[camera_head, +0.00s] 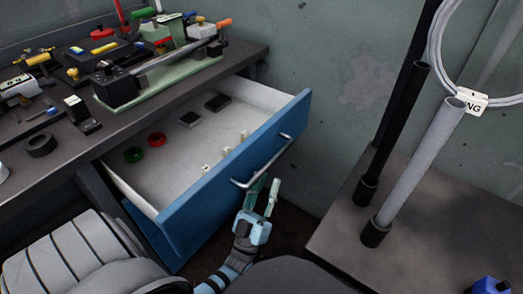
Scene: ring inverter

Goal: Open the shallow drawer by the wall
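The shallow drawer (230,184) has a blue front and a light interior, and it stands well pulled out from under the bench by the wall. Its metal bar handle (262,166) is on the front face. Whether a finger touches the handle I cannot tell. My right gripper is not clearly in view. Inside the drawer are a red ring (157,139), a green ring (134,155), dark square blocks (216,102) and several small pale pieces (205,169).
The bench top (75,146) carries tools, a green-based device (158,76) and a black ring (41,145). On the right, a dark platform (430,235) holds a black post (398,125) and a grey post (422,165). A tagged white hoop (433,50) hangs above.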

